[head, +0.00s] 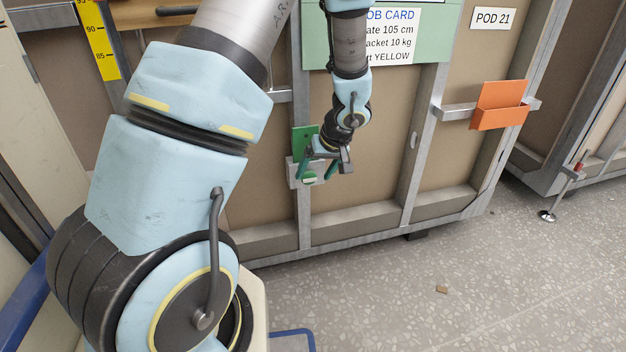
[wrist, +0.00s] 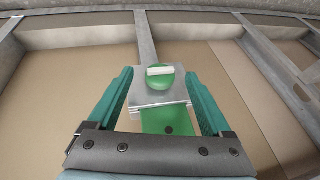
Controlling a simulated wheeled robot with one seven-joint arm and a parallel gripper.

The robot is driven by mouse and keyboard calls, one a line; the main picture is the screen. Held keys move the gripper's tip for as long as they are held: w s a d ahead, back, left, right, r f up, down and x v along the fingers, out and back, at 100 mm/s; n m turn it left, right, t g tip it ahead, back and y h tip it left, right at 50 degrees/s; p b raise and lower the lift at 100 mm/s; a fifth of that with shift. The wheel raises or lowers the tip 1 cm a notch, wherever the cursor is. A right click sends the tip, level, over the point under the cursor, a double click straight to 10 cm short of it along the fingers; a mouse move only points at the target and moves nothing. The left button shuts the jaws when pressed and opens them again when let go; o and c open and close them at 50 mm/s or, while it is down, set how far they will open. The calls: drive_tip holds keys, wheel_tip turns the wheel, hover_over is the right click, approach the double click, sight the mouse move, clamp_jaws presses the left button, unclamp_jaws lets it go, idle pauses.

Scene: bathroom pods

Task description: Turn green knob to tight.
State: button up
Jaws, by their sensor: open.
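The green knob (wrist: 164,80) is a round green disc with a white bar across it, mounted on a grey metal plate (wrist: 141,95) fixed to the pod's upright. A green panel (wrist: 168,122) adjoins the plate. In the wrist view my gripper (wrist: 165,80) is open, with one teal finger on each side of the plate and a gap to the knob on both sides. In the head view my gripper (head: 320,173) is low at the pod wall, in front of the plate, and partly hides the knob. I cannot tell how far the fingertips are from the plate.
A job card (head: 388,38) hangs on a green board above. An orange holder (head: 499,105) sits on the frame to the right, under the POD 21 sign (head: 493,18). A yellow measuring strip (head: 98,40) is at upper left. The speckled floor (head: 430,270) is mostly clear.

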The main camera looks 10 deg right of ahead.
sight(309, 178)
drive_tip(key=shift+x, duration=1.05)
clamp_jaws()
